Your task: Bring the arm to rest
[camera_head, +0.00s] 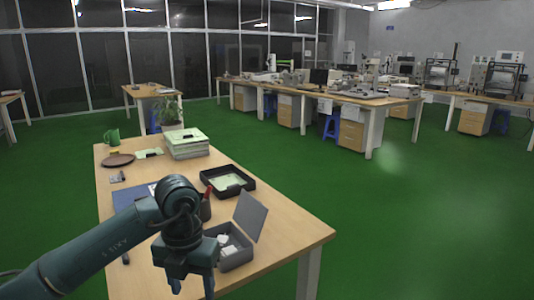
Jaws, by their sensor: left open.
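My left arm comes in from the lower left and reaches over the near end of the wooden table (285,237). My left gripper (192,289) points down at the bottom of the view, with its fingers apart and nothing seen between them. Its fingertips are close to the picture's lower edge. An open grey box (237,258) with a raised lid stands just right of the gripper, with small white items in it. My right gripper is not in view.
A potted plant (170,112) stands behind. Green floor (420,230) on the right is clear.

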